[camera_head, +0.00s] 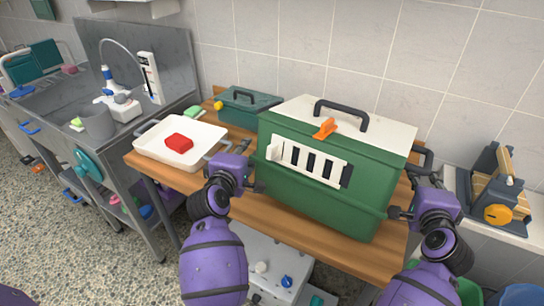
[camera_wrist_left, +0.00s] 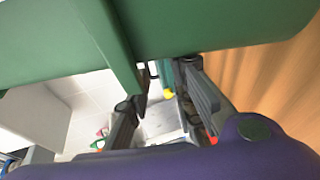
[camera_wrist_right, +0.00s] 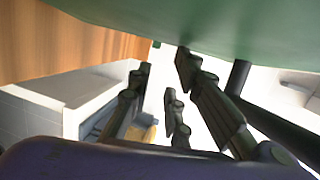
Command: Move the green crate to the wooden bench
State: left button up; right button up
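The green crate (camera_head: 330,205) has a pale lid, a dark top handle (camera_head: 341,114), an orange latch (camera_head: 325,128) and a white barred door. It appears to sit upright on the wooden bench (camera_head: 290,222). A dark side handle (camera_head: 424,160) shows at its right end. My left gripper (camera_head: 257,176) is at the crate's left end. Its fingers are apart in the left wrist view (camera_wrist_left: 160,88), close under the green wall. My right gripper (camera_head: 400,208) is by the crate's right end, below the side handle. Its fingers are apart and look empty in the right wrist view (camera_wrist_right: 163,65).
A white tray (camera_head: 148,146) with a red block (camera_head: 179,143) and a teal box (camera_head: 245,104) share the bench left of the crate. A metal sink (camera_head: 62,105) stands far left. A ledge at right bears a grey and yellow holder (camera_head: 497,192). A tiled wall is close behind.

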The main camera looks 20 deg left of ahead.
pick_arm(q)
jog(key=shift+o, duration=0.7)
jog(key=shift+w+a+r, duration=0.2)
jog(key=shift+a, duration=0.35)
jog(key=o, duration=0.4)
jog(key=shift+a, duration=0.55)
pick_arm(e)
jog(key=shift+w+d+r, duration=0.15)
jog(key=shift+d, duration=1.1)
jog(key=o, duration=0.5)
jog(key=shift+c, duration=0.2)
pick_arm(q)
jog(key=shift+a, duration=0.1)
jog(key=o, duration=0.8)
pick_arm(e)
jog(key=shift+d, duration=0.1)
pick_arm(q)
jog(key=shift+o, duration=0.2)
jog(key=shift+s, duration=0.1)
jog(key=a, duration=0.7)
